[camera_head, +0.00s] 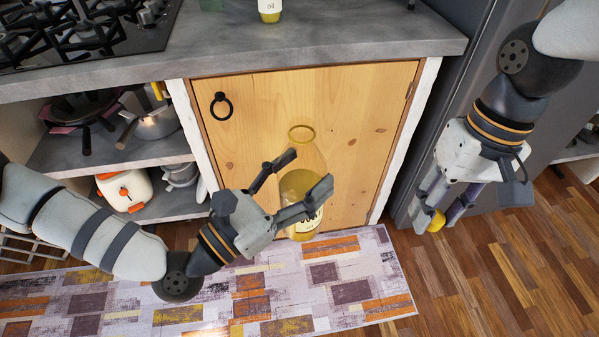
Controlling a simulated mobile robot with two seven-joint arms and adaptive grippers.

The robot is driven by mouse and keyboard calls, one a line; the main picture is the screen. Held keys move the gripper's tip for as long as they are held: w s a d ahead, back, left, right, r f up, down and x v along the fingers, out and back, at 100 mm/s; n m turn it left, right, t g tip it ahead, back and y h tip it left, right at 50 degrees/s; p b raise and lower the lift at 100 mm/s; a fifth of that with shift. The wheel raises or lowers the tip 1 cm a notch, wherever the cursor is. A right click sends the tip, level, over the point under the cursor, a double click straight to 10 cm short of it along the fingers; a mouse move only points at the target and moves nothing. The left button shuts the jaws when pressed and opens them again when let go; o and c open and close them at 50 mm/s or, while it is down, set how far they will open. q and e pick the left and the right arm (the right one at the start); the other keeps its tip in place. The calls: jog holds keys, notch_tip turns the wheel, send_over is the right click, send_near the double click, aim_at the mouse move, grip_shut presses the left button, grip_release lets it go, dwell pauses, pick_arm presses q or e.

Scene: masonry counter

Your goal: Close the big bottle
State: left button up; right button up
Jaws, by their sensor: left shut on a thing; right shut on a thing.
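My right gripper (440,214) points down at the right and is shut on a round yellow cap (436,220). The cap is well apart from the bottle, to its right and lower in the picture. The fingers partly hide the cap and the bottle's lower body.
A grey counter (340,40) runs above the door (240,135), with a small oil bottle (269,10) and a stove (80,35) on it. Open shelves at left hold pans and a white appliance (125,190). A patterned rug (230,290) lies below. Space between the grippers is free.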

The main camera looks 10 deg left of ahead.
jog(key=w+a+r+n+h, duration=0.1)
jog(key=w+a+r+n, duration=0.3)
jog(key=a+r+n, duration=0.55)
notch_tip(320, 180, up, 10)
jog(key=f+n+t, duration=0.1)
jog(key=n, duration=0.2)
send_over(304, 124)
jog(key=shift+a+r, duration=0.1)
jog(key=shift+r, duration=0.15)
jog(key=shift+f, duration=2.05)
jog(key=shift+t, duration=0.4)
jog(key=shift+f, duration=0.85)
jog(key=shift+f, duration=0.55)
